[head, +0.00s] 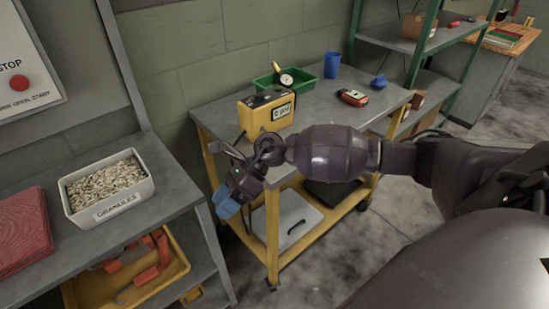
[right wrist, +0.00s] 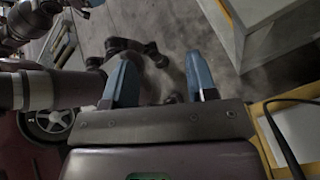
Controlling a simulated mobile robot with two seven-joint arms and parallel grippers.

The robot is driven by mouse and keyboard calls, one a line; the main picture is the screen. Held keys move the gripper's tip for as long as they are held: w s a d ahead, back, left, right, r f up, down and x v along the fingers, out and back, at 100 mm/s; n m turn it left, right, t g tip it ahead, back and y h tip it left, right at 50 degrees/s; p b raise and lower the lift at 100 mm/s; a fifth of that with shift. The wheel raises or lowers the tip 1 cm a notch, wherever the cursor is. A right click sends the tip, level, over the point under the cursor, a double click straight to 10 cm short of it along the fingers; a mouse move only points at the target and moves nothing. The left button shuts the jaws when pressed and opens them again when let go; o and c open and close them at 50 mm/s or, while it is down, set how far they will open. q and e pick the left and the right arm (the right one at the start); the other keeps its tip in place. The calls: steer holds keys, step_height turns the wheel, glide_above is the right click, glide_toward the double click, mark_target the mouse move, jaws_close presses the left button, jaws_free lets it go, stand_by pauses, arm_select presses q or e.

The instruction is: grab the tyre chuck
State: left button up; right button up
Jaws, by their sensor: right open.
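I cannot make out the tyre chuck for certain. In the head view, a yellow box with a small display (head: 266,112) stands on the grey-topped cart, and a dark hose shows at its left side. A round dial gauge (head: 286,80) rests at the green tray (head: 309,77) behind it. My right gripper (head: 227,202) hangs at the cart's left front corner, below its top and apart from the yellow box. Its blue fingers point down. In the right wrist view the gripper (right wrist: 159,62) is open, with nothing between its fingers. My left gripper is not seen.
The cart (head: 325,112) also bears a blue cup (head: 332,65) and an orange-red device (head: 352,97). Green shelving (head: 425,45) stands behind. My right arm covers part of the cart.

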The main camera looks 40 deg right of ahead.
steer(key=w+d+r+n+h, duration=0.2)
steer(key=w+d+r+h, duration=0.15)
steer(key=d, duration=0.35)
steer(key=w+d+r+n+h, duration=0.2)
steer(key=d+r+h, duration=0.15)
steer(key=d, duration=0.45)
steer(key=w+d+r+n+h, duration=0.2)
steer(key=w+d+h, duration=0.15)
steer(key=d, duration=0.35)
steer(key=shift+h, duration=0.45)
step_height(320, 180, down, 5)
steer(key=shift+s+a+b, duration=0.1)
steer(key=shift+a+b, duration=0.05)
steer(key=shift+b, duration=0.4)
steer(key=shift+s+f, duration=0.15)
steer(key=shift+f, duration=0.6)
step_height(320, 180, down, 3)
steer(key=shift+s+f, duration=0.15)
steer(key=shift+f, duration=0.3)
steer(key=shift+c, duration=0.4)
